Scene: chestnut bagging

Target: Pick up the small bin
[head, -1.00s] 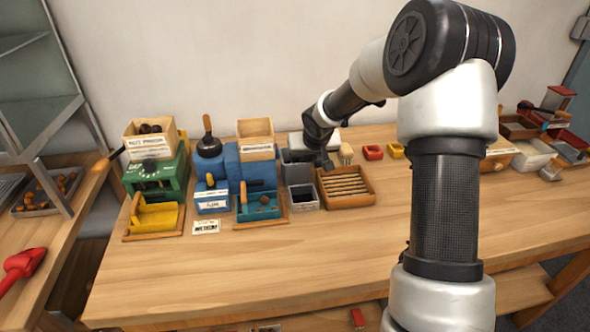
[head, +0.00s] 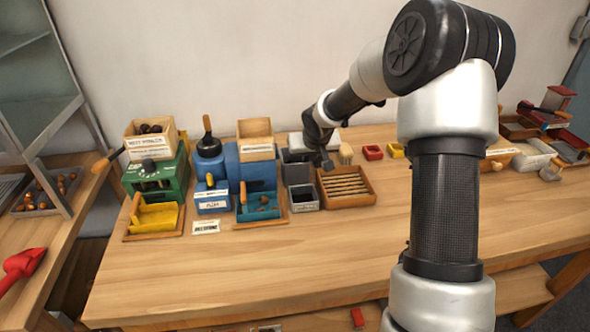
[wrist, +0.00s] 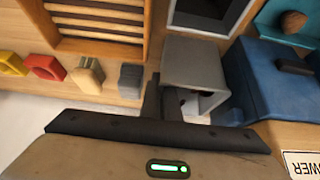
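A small grey bin (head: 297,171) stands on the table behind a lighter grey open bin (head: 303,196). I cannot tell which of the two is the small bin of the task. My gripper (head: 326,163) is low at the right side of the rear bin in the head view. In the wrist view the grey bin (wrist: 193,62) is right in front of my gripper (wrist: 168,105). One dark finger is close along its left wall; I cannot tell if it touches. The other finger is not clear, and something brown shows inside the bin.
A wooden slatted tray (head: 372,198) is right of the bins, and a blue box (head: 232,166) is close on their left. A grey block (wrist: 130,80) and small red (head: 372,152) and yellow (head: 396,150) pieces are nearby. The table front (head: 250,270) is clear.

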